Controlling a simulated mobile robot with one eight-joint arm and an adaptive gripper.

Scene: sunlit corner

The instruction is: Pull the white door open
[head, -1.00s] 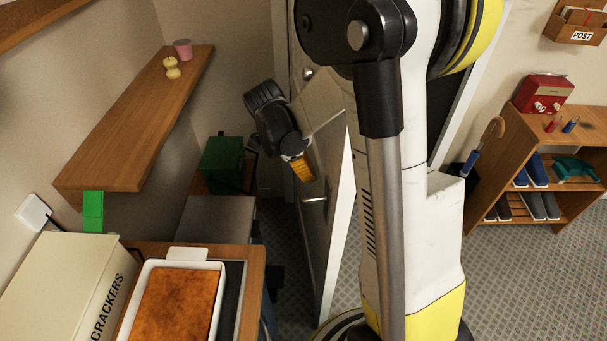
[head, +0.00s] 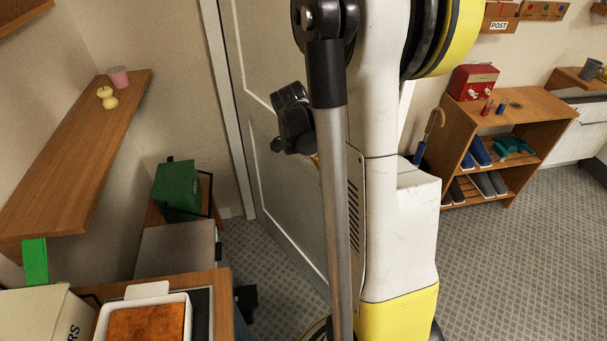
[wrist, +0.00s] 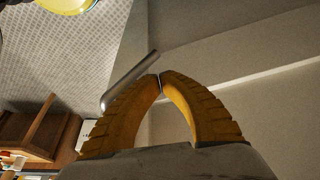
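The white door (head: 275,140) stands ajar, its bottom edge slanting towards me across the floor; my arm hides its free edge in the head view. In the wrist view the door face (wrist: 240,105) fills the right side. The metal bar handle (wrist: 128,82) lies along the outer side of the left finger, not between the fingers; whether it touches is unclear. My gripper (wrist: 160,78) has its two orange fingers curved together at the tips, with nothing seen between them. In the head view my gripper (head: 316,160) is in front of the door, mostly hidden by my arm.
A grey case (head: 175,248) and a green box (head: 178,190) stand left of the door. A wooden shoe rack (head: 520,110) stands at the right. A wall shelf (head: 75,160) juts out at left. Tiled floor (head: 500,270) is clear at right.

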